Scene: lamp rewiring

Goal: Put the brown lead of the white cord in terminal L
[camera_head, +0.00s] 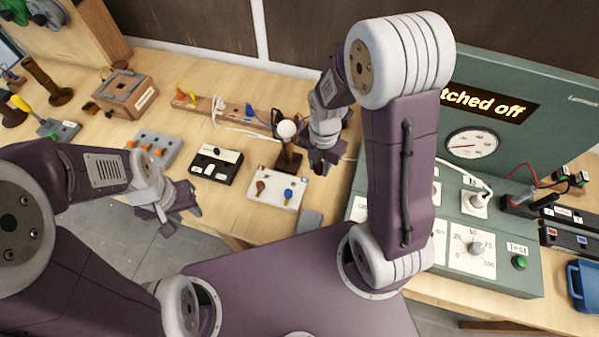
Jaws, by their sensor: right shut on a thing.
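The white cord (232,124) lies in loose loops on the wooden table, left of a small lamp with a round white bulb (287,130) and a dark stand. Its brown lead cannot be made out. A white block (274,189) with a brown knob and a blue knob lies in front of the lamp. Terminal L cannot be told for sure, as no such letter is legible. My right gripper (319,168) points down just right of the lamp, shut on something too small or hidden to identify. My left gripper (178,212) is open and empty near the table's front edge.
A black box (215,165) and a grey block with orange parts (155,147) lie left of the white block. A long wooden board (205,105) lies behind. A green test panel (500,150) reading "switched off" stands at the right. A wooden box (127,92) stands at the left.

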